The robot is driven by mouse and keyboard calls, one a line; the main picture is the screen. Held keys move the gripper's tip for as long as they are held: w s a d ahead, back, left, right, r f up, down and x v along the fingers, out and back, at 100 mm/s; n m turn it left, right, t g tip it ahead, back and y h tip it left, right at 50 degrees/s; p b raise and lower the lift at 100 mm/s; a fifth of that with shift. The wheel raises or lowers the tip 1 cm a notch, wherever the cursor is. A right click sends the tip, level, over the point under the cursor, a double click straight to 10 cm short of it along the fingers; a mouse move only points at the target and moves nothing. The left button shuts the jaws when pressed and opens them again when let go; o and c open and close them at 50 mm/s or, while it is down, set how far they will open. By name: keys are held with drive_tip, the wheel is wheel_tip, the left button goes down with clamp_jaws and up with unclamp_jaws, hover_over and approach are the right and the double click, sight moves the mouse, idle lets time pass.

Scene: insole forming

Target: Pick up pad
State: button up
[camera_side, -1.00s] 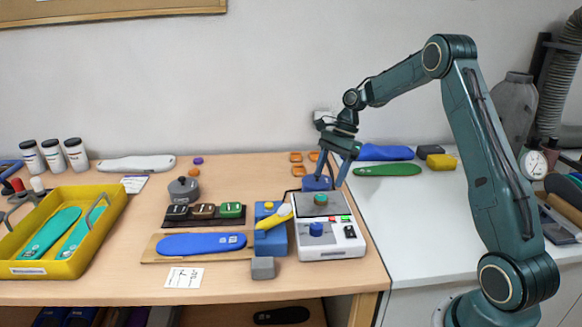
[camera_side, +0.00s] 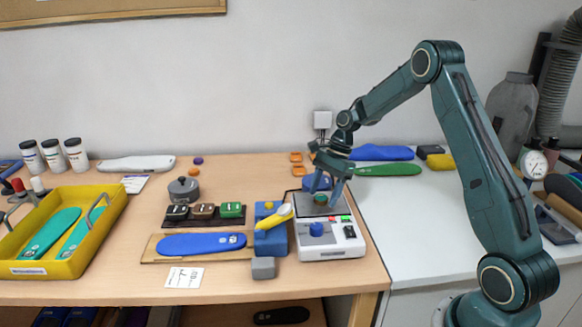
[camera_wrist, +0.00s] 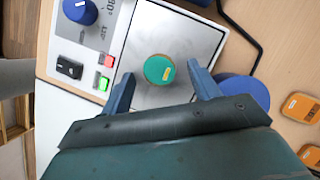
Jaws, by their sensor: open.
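In the side view the pad (camera_side: 320,199) shows between my fingers. My gripper (camera_side: 326,190) is open above the plate, pointing down. In the wrist view my gripper's two blue fingers (camera_wrist: 160,84) stand apart, one to each side of the pad, with the pad just ahead of the gap. The pad is not gripped.
The white box (camera_side: 333,246) has a blue knob (camera_side: 316,229) and lit buttons. A blue round thing (camera_wrist: 243,92) sits close beside the plate. A blue block with a yellow-handled tool (camera_side: 279,217) stands to the left. Orange pieces (camera_wrist: 300,107) lie to the right in the wrist view.

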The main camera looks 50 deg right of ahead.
sight(324, 196)
idle(0.4)
drive_tip(key=c, duration=1.1)
drive_tip(key=shift+r, duration=5.05)
drive_tip(key=w+a, duration=0.3)
drive_tip(key=a, duration=0.5)
drive_tip(key=w+a, duration=0.4)
drive_tip(key=a, duration=0.4)
drive_tip(key=w+a+r, duration=0.1)
drive_tip(key=w+a, duration=0.2)
drive_tip(key=a, duration=0.5)
drive_tip(key=shift+w+a, duration=0.25)
drive_tip(key=shift+a, duration=0.1)
